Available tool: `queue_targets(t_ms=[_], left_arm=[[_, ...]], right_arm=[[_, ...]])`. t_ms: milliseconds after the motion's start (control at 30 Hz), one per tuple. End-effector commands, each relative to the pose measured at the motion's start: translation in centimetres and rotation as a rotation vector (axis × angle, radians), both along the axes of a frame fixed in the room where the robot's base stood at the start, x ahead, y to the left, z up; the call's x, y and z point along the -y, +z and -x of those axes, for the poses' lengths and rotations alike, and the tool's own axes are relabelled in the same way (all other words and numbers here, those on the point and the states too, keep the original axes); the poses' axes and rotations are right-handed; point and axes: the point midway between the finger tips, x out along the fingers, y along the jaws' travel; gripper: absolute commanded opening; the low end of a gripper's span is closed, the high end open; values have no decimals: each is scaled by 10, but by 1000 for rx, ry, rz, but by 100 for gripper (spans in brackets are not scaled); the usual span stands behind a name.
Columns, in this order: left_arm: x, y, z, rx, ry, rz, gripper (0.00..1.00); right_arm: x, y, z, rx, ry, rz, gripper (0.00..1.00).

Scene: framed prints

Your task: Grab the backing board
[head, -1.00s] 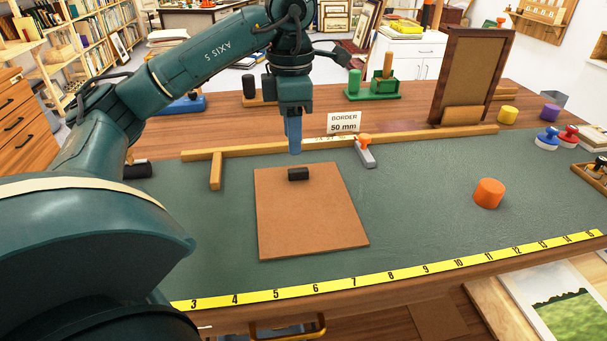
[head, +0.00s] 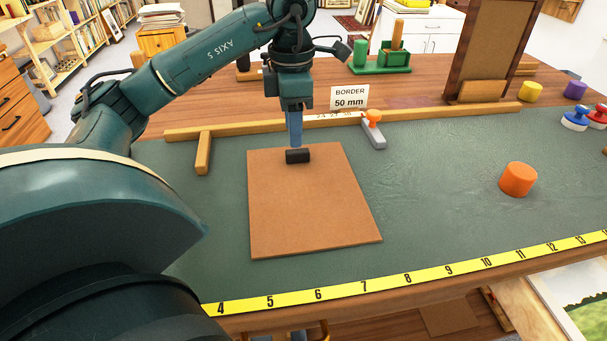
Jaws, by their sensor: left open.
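The backing board (head: 312,208) is a flat brown rectangle lying on the green mat. Whether the fingertips touch the board cannot be told.
A wooden rail (head: 440,112) with a side arm (head: 203,153) lies behind the board. A grey tool with an orange knob (head: 373,130), an orange cylinder (head: 518,179) and a yellow ruler strip (head: 408,278) are around it. The mat right of the board is mostly clear.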

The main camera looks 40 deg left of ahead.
Motion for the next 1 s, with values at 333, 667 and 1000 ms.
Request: queue_targets(t_ms=[333, 667, 1000], left_arm=[[4, -44, -4, -3, 0, 0, 42], [4, -52, -5, 0, -1, 0, 42], [4, -52, -5, 0, -1, 0, 16]], right_arm=[[2, -1, 1, 19, -1, 8, 36], [0, -1, 0, 18, 4, 13, 36], [-1, -3, 0, 14, 7, 12, 36]])
